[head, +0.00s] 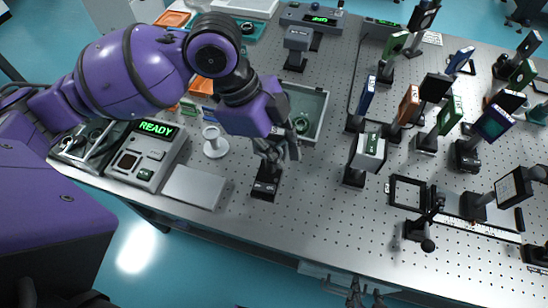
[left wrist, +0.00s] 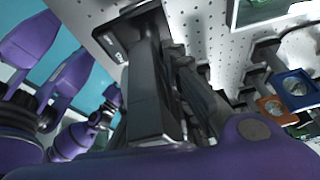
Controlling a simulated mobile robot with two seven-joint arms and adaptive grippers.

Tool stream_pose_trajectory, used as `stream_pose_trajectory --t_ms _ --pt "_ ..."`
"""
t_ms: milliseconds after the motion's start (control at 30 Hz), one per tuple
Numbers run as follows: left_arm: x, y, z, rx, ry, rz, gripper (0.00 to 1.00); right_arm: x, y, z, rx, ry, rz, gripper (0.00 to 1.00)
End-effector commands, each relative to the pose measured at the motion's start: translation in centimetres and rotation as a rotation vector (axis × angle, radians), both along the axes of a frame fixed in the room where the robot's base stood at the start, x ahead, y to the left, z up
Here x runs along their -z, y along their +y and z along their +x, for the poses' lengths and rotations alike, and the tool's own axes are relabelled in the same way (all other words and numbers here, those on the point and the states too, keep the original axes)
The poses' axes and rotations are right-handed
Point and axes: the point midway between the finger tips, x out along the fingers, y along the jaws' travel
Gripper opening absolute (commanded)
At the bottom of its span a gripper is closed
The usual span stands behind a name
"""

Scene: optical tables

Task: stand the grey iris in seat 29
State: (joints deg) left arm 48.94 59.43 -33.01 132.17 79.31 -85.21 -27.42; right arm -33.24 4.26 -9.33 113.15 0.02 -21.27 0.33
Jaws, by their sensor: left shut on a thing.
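My left gripper (head: 272,152) points down over the near left part of the table and is shut on a post-mounted piece. Its black base (head: 265,188) with a white label shows below the fingers, at or just above the tabletop; I cannot tell which. The base also shows in the left wrist view (left wrist: 118,42). The gripper hides the piece's head, so I cannot confirm it is the grey iris. No seat number 29 is readable. My right gripper (head: 365,296) shows at the bottom edge, empty, its fingers apart, in front of the table.
A READY control box (head: 143,155), a flat grey plate (head: 194,187) and a white round stand (head: 214,142) lie left of the held piece. A pale green tray (head: 318,112) is behind it. Several post-mounted optics crowd the right. The perforated tabletop (head: 310,205) is clear right of the gripper.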

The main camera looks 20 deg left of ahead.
Motion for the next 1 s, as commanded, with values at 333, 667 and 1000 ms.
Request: stream_pose_trajectory --t_ms 333,667,1000 --pt "2.8 1.0 0.7 -0.002 0.002 -0.002 0.00 0.5 -0.3 -0.6 -0.005 0.011 -0.006 0.40" --pt "4.4 1.0 0.8 -0.001 -0.004 -0.002 0.00 0.5 -0.3 -0.6 -0.008 0.010 -0.008 0.40" --pt "4.8 1.0 0.7 -0.002 -0.001 0.000 0.33 0.5 -0.2 -0.5 -0.007 0.009 -0.007 0.40"
